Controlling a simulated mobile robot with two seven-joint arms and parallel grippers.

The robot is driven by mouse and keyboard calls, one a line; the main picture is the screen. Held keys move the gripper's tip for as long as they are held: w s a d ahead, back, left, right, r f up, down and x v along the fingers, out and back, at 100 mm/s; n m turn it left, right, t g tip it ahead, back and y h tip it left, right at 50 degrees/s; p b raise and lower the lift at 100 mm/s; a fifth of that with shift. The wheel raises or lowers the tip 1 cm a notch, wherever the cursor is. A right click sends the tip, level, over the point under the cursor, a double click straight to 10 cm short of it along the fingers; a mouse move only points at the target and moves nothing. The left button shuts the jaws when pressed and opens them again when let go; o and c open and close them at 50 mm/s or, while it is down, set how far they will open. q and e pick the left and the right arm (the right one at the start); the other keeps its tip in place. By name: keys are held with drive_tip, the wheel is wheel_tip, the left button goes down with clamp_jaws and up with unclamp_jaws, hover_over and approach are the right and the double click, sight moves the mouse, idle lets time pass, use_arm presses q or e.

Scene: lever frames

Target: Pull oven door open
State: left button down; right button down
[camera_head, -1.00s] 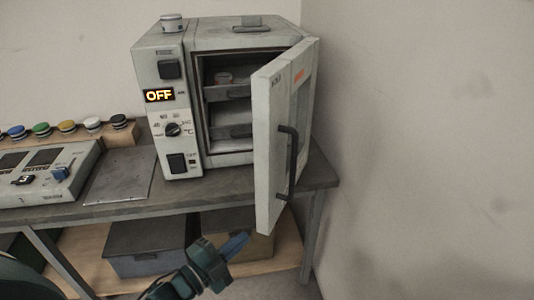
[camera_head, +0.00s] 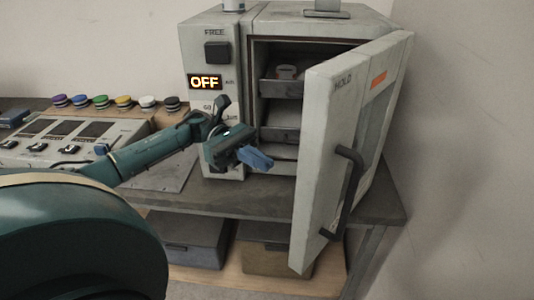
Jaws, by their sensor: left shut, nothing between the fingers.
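The oven (camera_head: 209,120) is a pale box on the bench with an "OFF" display on its front panel. Its door (camera_head: 325,150) stands wide open, swung out toward me and hinged on the right. The door's dark handle (camera_head: 346,195) is on the outer face, to the right. Shelves (camera_head: 283,92) show inside the cavity, with a small item on the upper one. My left gripper (camera_head: 257,158) is shut and empty, in front of the oven's opening and left of the door, apart from the handle. My right gripper is not in view.
The bench (camera_head: 225,196) has a control box (camera_head: 60,140) and a row of coloured knobs (camera_head: 98,102) at left. Grey and brown bins (camera_head: 185,238) stand on the lower shelf. A plain wall (camera_head: 470,130) is close on the right.

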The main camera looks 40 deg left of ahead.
use_arm(q)
drive_tip(key=d+p, duration=0.2)
drive_tip(key=d, duration=0.5)
drive_tip(key=shift+s+d, duration=0.15)
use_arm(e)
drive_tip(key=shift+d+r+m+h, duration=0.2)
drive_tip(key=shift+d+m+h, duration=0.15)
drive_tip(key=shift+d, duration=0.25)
